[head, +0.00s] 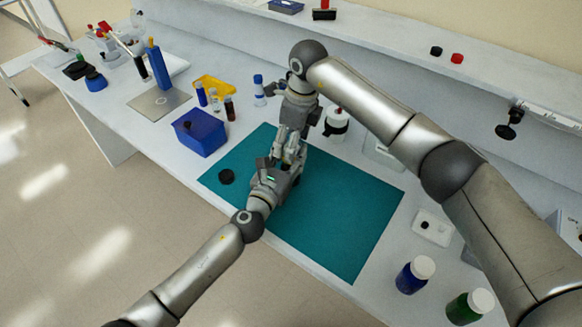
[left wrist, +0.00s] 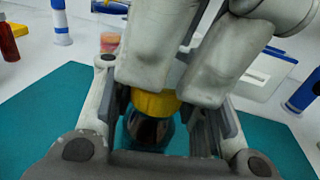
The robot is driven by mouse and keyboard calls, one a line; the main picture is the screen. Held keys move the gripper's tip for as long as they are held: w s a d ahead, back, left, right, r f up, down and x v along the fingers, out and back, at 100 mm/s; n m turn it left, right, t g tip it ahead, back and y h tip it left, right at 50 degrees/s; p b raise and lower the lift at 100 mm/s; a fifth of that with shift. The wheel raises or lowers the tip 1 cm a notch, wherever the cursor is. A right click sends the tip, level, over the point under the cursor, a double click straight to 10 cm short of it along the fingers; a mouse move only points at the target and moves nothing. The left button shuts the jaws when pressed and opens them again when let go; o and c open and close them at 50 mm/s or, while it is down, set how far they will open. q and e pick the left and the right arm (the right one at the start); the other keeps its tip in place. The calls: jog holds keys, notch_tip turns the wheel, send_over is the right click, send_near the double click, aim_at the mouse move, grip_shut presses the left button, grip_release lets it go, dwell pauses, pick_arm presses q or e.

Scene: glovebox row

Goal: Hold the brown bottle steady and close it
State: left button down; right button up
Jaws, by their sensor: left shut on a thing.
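The bottle (left wrist: 150,130) shows in the left wrist view as a dark glossy body under a yellow cap (left wrist: 155,103). It is upright between the fingers of my left gripper (left wrist: 160,130), which is shut on it. In the head view my left gripper (head: 278,174) is over the teal mat and the bottle is hidden by the grippers. My right gripper (head: 292,148) comes down from above. In the left wrist view its two fingers (left wrist: 185,85) are right at the yellow cap and partly cover it. Whether they grip it I cannot tell.
The teal mat (head: 340,215) has a loose black round cap (head: 227,176) at its left. A blue box (head: 200,132), small vials and a white bottle (head: 337,124) stand behind. Blue (head: 413,275) and green (head: 468,307) bottles stand at front right. The mat's right half is clear.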

jog(key=c, duration=0.9)
jog(key=o, duration=1.1)
jog(key=shift+r, duration=2.25)
jog(key=shift+o, duration=0.4)
jog(key=shift+r, duration=0.25)
notch_tip(320, 180, up, 7)
jog(key=d, duration=0.1)
jog(key=shift+s+d+r, duration=0.2)
jog(key=shift+s+d, duration=0.1)
jog(key=shift+s, duration=0.05)
